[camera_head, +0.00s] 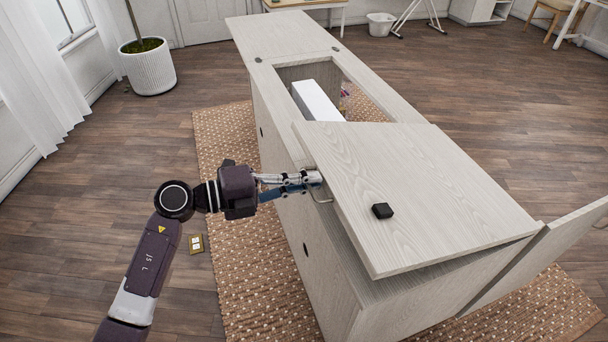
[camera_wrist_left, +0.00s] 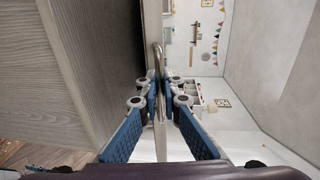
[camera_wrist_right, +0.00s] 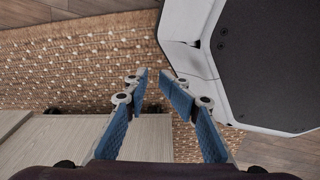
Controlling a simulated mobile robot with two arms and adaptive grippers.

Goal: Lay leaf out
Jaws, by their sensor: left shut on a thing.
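The leaf (camera_head: 420,190) is a pale wood-grain panel over the near half of the sewing cabinet (camera_head: 300,215). It sits slightly raised and tilted, with a dark gap under its near edge. A metal loop handle (camera_head: 322,194) is on its left edge. My left gripper (camera_head: 316,180) is shut on this handle, which also shows between the fingers in the left wrist view (camera_wrist_left: 156,56). My right gripper (camera_wrist_right: 154,82) is out of the head view. In the right wrist view its fingers are apart and empty, above the rug and a pale wood surface.
A small black block (camera_head: 382,211) lies on the leaf. Beyond the leaf is the cabinet's open well with a white box (camera_head: 318,101) inside. A cabinet door (camera_head: 545,255) stands open at right.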

